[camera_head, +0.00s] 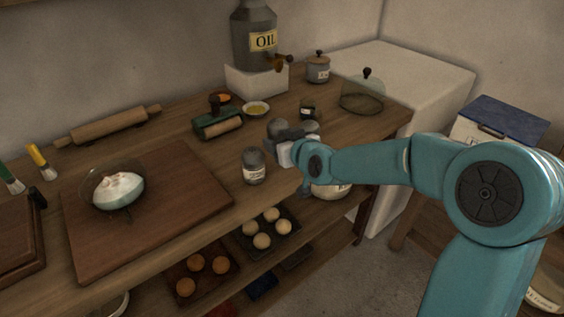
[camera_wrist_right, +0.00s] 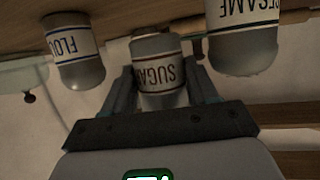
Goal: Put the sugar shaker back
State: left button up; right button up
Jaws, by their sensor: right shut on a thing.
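My right gripper (camera_head: 286,152) is shut on the sugar shaker (camera_wrist_right: 158,72), a grey shaker with a SUGAR label that appears upside down in the right wrist view. In the head view, the sugar shaker's grey top (camera_head: 277,128) shows just beyond the gripper and the rest is mostly hidden. A sesame shaker (camera_wrist_right: 242,35) and a flour shaker (camera_wrist_right: 74,52) stand on either side of it in the wrist view. A grey shaker (camera_head: 253,167) stands left of the gripper in the head view. I cannot tell whether the sugar shaker touches the table. My left gripper is out of view.
A labelled jar (camera_head: 330,191) is partly behind my arm.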

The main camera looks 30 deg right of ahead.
notch_tip(320, 180, down, 4)
jog(key=shift+f+b, duration=0.2)
jog(key=shift+b, duration=0.25)
jog(key=shift+r, duration=0.15)
jog(key=shift+f, duration=0.25)
jog(key=o, duration=0.8)
jog(key=shift+o, duration=0.2)
jog(key=shift+r, duration=0.1)
jog(key=shift+r, duration=0.2)
jog(key=v, duration=1.2)
jog(key=shift+f, duration=0.2)
